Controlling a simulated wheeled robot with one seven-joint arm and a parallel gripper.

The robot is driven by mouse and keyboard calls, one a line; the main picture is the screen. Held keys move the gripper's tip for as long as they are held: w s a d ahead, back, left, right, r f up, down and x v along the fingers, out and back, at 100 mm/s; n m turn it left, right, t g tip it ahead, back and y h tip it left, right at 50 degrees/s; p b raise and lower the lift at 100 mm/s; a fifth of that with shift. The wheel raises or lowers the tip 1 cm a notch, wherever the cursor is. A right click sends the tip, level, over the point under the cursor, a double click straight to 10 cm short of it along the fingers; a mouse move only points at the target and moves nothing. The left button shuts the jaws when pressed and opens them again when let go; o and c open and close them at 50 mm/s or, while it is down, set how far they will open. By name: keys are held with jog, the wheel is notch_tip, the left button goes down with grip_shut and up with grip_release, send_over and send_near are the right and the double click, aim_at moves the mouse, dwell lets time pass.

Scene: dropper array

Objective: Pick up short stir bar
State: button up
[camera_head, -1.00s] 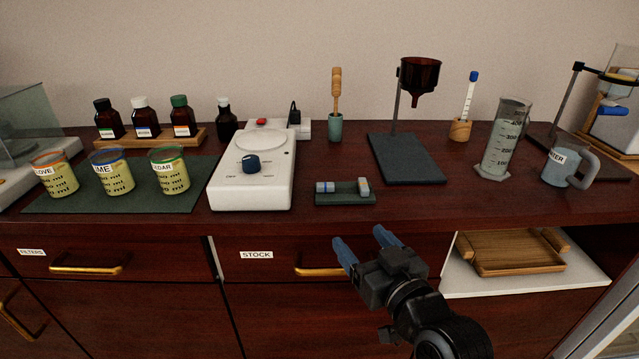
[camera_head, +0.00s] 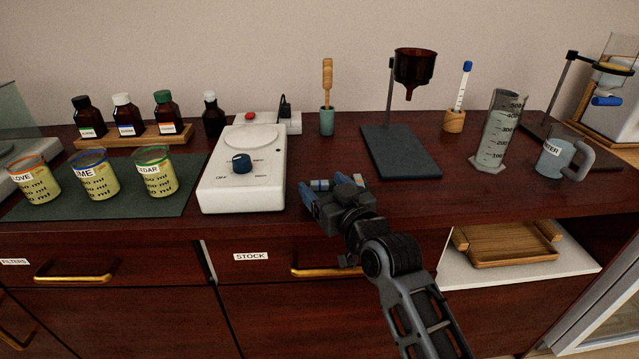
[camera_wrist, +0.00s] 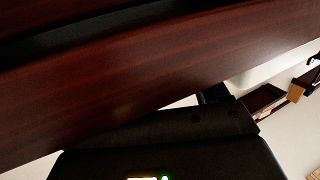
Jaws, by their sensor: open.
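A small white bar with a blue band (camera_head: 319,184) lies on a dark holder on the counter. A pale grey piece (camera_head: 359,179) sits to its right on the same holder. I cannot tell for sure which is the short stir bar. My gripper (camera_head: 325,187), with blue fingers, is open at the counter's front, by the holder. In the head view it covers most of the holder and part of the banded bar. Contact cannot be made out. The wrist view shows mostly dark wood; no stir bar or fingertips are clear there.
A white stirrer plate (camera_head: 215,195) with a blue knob stands close on the left. A teal cup (camera_head: 327,122) stands behind, and a funnel stand's dark base (camera_head: 405,160) behind right. The counter's right front is clear. Below is a STOCK drawer handle (camera_head: 325,272).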

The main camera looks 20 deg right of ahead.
jog(key=c, duration=1.1)
jog(key=shift+c, duration=0.2)
jog(key=shift+r, duration=0.6)
notch_tip(320, 180, up, 3)
jog(key=shift+f, duration=0.2)
jog(key=s+d+r, duration=0.6)
jog(key=s+r, duration=0.1)
jog(key=s, duration=0.2)
jog(key=shift+s+d+b, duration=0.3)
jog(key=shift+s+b, duration=0.05)
jog(key=shift+b, duration=0.05)
